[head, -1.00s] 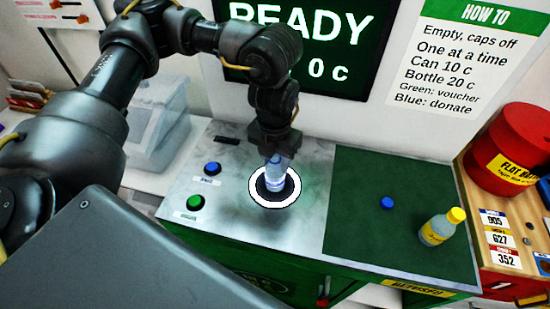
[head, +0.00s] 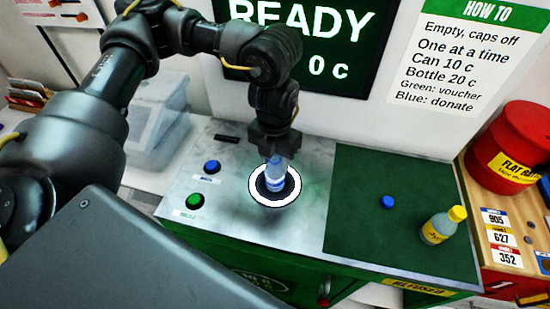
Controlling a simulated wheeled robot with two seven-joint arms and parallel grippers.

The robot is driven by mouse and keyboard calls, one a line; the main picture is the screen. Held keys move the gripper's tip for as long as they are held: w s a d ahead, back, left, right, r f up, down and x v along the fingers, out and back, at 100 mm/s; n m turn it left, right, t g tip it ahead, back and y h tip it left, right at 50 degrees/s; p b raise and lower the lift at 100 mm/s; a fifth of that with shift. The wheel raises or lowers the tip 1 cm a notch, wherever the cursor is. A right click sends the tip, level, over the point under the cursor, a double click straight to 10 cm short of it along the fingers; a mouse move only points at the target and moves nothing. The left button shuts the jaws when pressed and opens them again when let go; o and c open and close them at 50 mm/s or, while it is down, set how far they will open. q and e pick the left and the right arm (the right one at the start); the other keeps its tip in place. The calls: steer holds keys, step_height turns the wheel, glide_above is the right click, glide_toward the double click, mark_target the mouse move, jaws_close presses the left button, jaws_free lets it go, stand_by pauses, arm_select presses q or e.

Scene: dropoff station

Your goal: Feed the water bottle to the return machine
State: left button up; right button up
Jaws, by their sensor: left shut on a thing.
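The clear blue water bottle (head: 275,178) is upright in my left gripper (head: 277,158), directly over the dark round opening. My left gripper is shut on its upper part, and the bottle's lower end is at or just inside the opening; the exact depth is hard to tell. The return machine (head: 232,170) has a grey metal top, a white ring (head: 289,200) around the opening, and a green screen (head: 300,50) reading READY and 0 c. My right gripper is not in view.
A blue button (head: 211,167) and a green button (head: 195,201) sit left of the opening. On the green mat (head: 370,240) stand a yellow-capped bottle (head: 438,228) and a small blue cap (head: 388,202). A red drum (head: 515,140) stands at right.

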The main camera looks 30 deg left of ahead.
arm_select(q)
steer(key=shift+f+b, duration=1.6)
steer(key=shift+f, duration=0.6)
stand_by(0.5)
steer(key=o, duration=1.6)
